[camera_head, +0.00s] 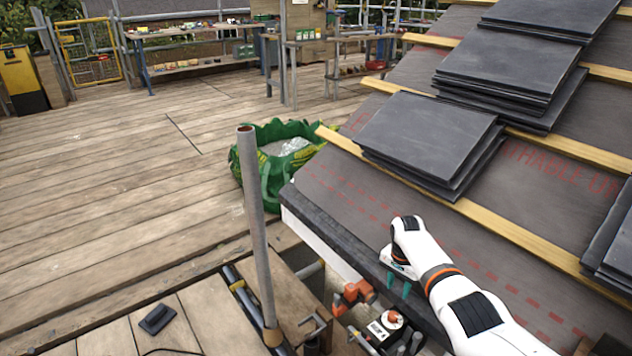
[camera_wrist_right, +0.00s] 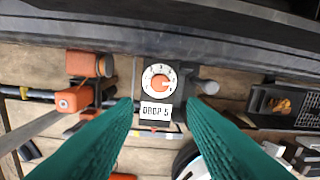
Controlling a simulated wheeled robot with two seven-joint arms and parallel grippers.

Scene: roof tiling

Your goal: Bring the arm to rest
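My right arm (camera_head: 455,290) comes in from the lower right of the head view, over the roof's lower edge. My right gripper (camera_head: 398,288) points down beside the eave, with its teal fingers apart and nothing between them. In the right wrist view the two teal fingers (camera_wrist_right: 160,135) stand wide apart. Between and beyond them is a device with a white dial (camera_wrist_right: 160,79) and a label reading "DROP 5". The same dial device (camera_head: 385,325) shows below the gripper in the head view. My left gripper is in neither view.
Stacked dark slates (camera_head: 425,135) lie on the battens of the sloping roof (camera_head: 350,195). An upright scaffold pole (camera_head: 255,230) stands left of the eave, near a green bag (camera_head: 272,180). An orange clamp (camera_head: 353,295) sits below the eave. The deck (camera_head: 110,190) at left is mostly clear.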

